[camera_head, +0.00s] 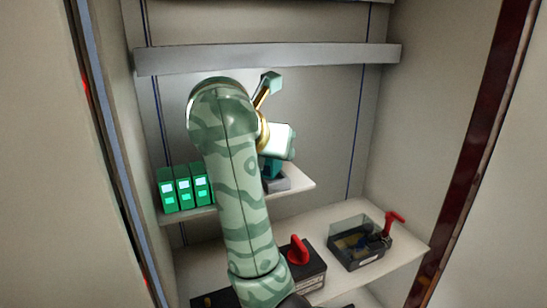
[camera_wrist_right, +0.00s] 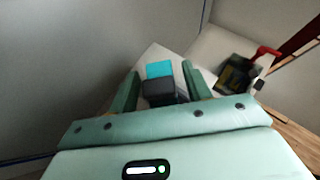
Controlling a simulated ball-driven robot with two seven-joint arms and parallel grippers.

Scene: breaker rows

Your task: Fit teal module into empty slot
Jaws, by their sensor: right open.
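A teal module (camera_head: 272,168) shows partly behind my right arm in the head view, by a small grey block (camera_head: 277,184) on the upper shelf. In the right wrist view a bright teal face (camera_wrist_right: 159,70) sits above a dark block (camera_wrist_right: 158,90). My right gripper (camera_wrist_right: 160,72) is open, with one finger on each side of them; I cannot tell whether the fingers touch. Three green modules (camera_head: 185,189) with lit labels stand in a row at the shelf's left. My arm covers the shelf to their right, so the empty slot is not visible. My left gripper is not in view.
The lower shelf (camera_head: 358,284) holds a dark box with a red handle (camera_head: 299,250) and a clear-topped box (camera_head: 358,243) with a red lever (camera_head: 393,219). A grey beam (camera_head: 320,54) crosses the cabinet above. Cabinet walls close both sides.

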